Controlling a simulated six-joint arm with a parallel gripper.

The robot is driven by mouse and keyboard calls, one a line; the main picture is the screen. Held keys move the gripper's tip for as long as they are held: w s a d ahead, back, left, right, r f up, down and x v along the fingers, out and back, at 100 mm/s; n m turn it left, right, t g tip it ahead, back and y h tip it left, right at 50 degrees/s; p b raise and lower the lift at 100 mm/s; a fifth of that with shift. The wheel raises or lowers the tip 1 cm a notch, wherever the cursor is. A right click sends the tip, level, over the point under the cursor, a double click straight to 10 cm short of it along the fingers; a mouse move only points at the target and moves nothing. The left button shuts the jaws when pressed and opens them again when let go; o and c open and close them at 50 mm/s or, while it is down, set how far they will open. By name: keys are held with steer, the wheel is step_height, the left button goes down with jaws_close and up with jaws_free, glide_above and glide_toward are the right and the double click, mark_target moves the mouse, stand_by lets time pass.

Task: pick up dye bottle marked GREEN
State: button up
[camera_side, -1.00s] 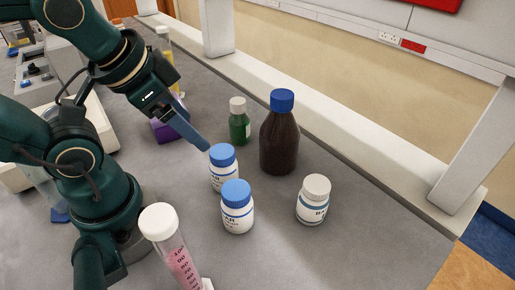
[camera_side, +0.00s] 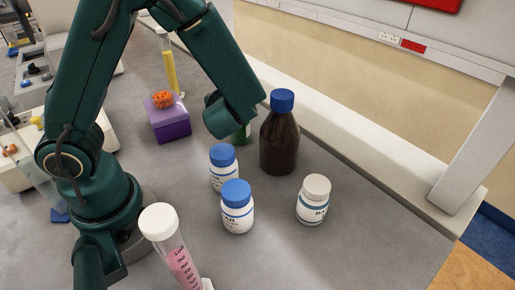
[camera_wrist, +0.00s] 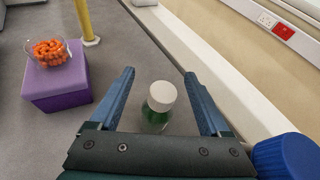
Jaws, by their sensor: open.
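The green dye bottle with a white cap (camera_wrist: 161,97) stands upright on the bench. In the wrist view its cap shows between the two blue fingers of my gripper (camera_wrist: 166,92), which is open with a gap on both sides of the cap. I cannot tell how high the fingertips are relative to the bottle. In the side view only a small strip of the green bottle (camera_side: 242,135) shows; my arm hides its cap, and the fingers are hidden too. No marking on it is readable.
A tall brown bottle with a blue cap (camera_side: 279,140) stands close to the right of the green bottle; its cap (camera_wrist: 285,158) is near my gripper. White bottles (camera_side: 237,212) and (camera_side: 313,205) are in front. A purple block (camera_side: 170,128) holds a dish of orange pieces (camera_wrist: 50,53).

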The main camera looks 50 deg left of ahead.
steer(key=f, duration=0.1)
steer(key=d+f+m, duration=0.1)
steer(key=shift+d+f, duration=0.1)
steer(key=shift+f, duration=0.25)
steer(key=shift+m, duration=0.3)
steer(key=shift+x, duration=2.45)
steer(key=shift+d+f, duration=0.1)
jaws_close()
